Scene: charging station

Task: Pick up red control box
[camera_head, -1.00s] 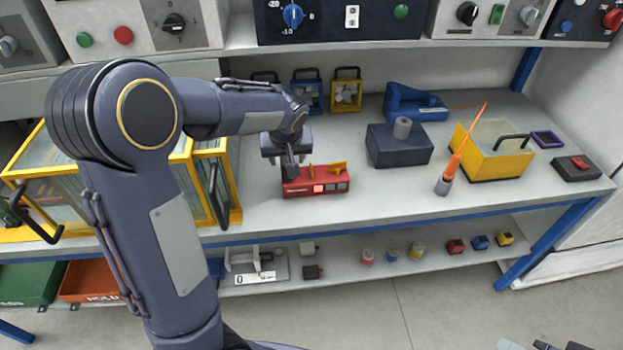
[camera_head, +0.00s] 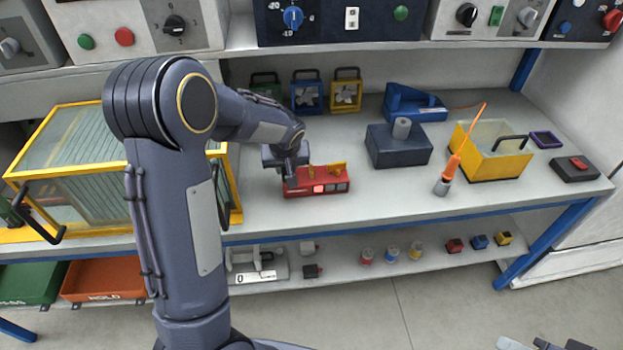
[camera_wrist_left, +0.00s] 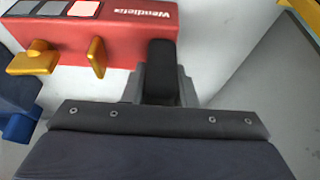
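The red control box (camera_head: 325,183) lies on the workbench, with light and grey square buttons along its front and yellow levers on top. It also shows in the left wrist view (camera_wrist_left: 120,38), with white lettering at one end. My left gripper (camera_head: 290,180) is at the left end of the box. In the left wrist view its dark finger (camera_wrist_left: 161,75) overlaps the lettered end. The finger gap is hidden, so I cannot tell whether it grips. Part of what looks like my right gripper (camera_head: 545,345) shows at the bottom right edge, mostly cut off.
A yellow-framed glass case (camera_head: 65,165) is left. Bare bench lies in front.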

